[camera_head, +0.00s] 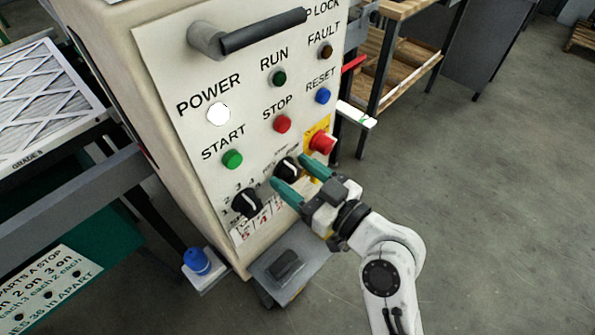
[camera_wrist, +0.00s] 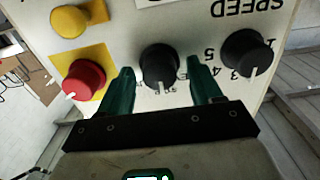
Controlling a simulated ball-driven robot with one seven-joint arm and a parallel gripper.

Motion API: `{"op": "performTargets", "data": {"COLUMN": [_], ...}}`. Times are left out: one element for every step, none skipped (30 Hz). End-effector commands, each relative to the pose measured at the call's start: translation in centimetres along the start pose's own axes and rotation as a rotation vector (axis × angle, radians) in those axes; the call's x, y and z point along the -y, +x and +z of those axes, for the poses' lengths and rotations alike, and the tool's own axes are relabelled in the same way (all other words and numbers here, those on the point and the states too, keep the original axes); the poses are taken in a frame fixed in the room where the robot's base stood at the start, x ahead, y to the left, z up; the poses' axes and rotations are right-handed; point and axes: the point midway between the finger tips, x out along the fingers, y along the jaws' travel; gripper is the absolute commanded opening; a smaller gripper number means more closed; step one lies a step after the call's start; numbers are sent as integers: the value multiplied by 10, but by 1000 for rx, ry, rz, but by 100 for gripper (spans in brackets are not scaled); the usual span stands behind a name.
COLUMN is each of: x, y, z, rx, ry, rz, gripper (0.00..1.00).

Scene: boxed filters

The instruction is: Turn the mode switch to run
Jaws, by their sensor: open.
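The mode switch is a black knob (camera_head: 288,169) low on the white control panel, left of the red mushroom button. In the wrist view, where the panel appears upside down, the knob (camera_wrist: 159,63) is in the middle, its white mark toward the picture's bottom. The labels around it are mostly hidden, so I cannot tell its setting. My gripper (camera_head: 290,170) is open, its green fingers reaching toward the panel on either side of the knob. In the wrist view my gripper (camera_wrist: 160,75) shows a gap beside the knob on both sides.
A second black knob (camera_head: 246,203), marked SPEED, sits close beside one finger. The red button (camera_head: 322,143) on a yellow plate (camera_wrist: 95,58) is close on the other side. A yellow knob (camera_wrist: 78,19) is near it. A grey bar handle (camera_head: 262,32) juts out above.

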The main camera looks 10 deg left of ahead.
Motion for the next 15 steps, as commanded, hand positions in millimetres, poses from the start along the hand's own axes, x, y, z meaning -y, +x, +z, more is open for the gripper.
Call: {"op": "performTargets", "data": {"x": [0, 0, 0, 0, 0, 0, 0, 0, 0, 0, 0, 0, 0, 0, 0], "y": [1, 1, 1, 1, 1, 0, 0, 0, 0, 0, 0, 0, 0, 0, 0], "z": [0, 0, 0, 0, 0, 0, 0, 0, 0, 0, 0, 0, 0, 0, 0], "rx": [0, 0, 0, 0, 0, 0, 0, 0, 0, 0, 0, 0, 0, 0, 0], "ry": [0, 0, 0, 0, 0, 0, 0, 0, 0, 0, 0, 0, 0, 0, 0], "rz": [0, 0, 0, 0, 0, 0, 0, 0, 0, 0, 0, 0, 0, 0, 0], "gripper": [65, 65, 65, 65, 65, 65, 65, 62, 58, 55, 52, 48, 45, 42, 39]}}
